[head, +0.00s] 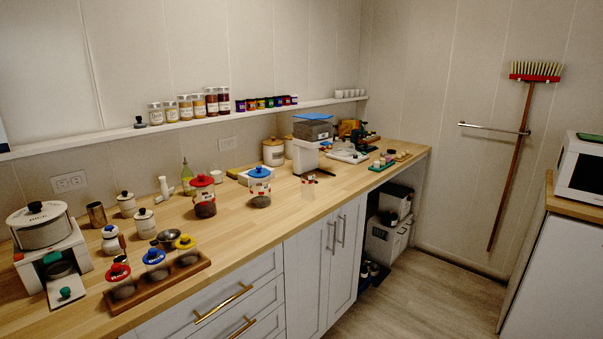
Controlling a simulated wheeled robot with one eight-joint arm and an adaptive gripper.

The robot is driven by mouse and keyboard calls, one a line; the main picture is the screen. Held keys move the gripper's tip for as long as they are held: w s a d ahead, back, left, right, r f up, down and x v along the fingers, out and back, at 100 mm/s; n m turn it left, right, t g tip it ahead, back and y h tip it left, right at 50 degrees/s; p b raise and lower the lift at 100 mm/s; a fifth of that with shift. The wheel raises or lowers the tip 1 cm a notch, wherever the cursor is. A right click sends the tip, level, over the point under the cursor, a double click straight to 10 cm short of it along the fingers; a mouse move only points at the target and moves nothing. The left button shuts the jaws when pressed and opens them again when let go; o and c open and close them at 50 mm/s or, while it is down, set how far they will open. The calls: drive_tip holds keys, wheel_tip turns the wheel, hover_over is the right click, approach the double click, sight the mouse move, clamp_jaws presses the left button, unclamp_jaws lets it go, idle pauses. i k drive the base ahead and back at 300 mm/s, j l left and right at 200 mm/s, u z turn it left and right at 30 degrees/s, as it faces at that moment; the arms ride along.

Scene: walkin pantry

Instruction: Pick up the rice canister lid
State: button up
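A wide pale canister (45,236) stands at the left end of the wooden counter, on top of a white stand (75,255). Dark lettering on its front seems to read RICE. Its white lid (53,211) with a black knob sits on top of it. My gripper is not in view.
A wooden tray (155,287) with several small lidded jars lies right of the stand. Jars with a red lid (202,181) and a blue lid (260,173) stand mid-counter. A wall shelf (110,136) runs above. Floor (420,295) is clear at right.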

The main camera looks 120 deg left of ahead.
sight(259, 172)
drive_tip(key=u, duration=4.05)
drive_tip(key=i+l+u, duration=0.1)
drive_tip(key=u, duration=0.15)
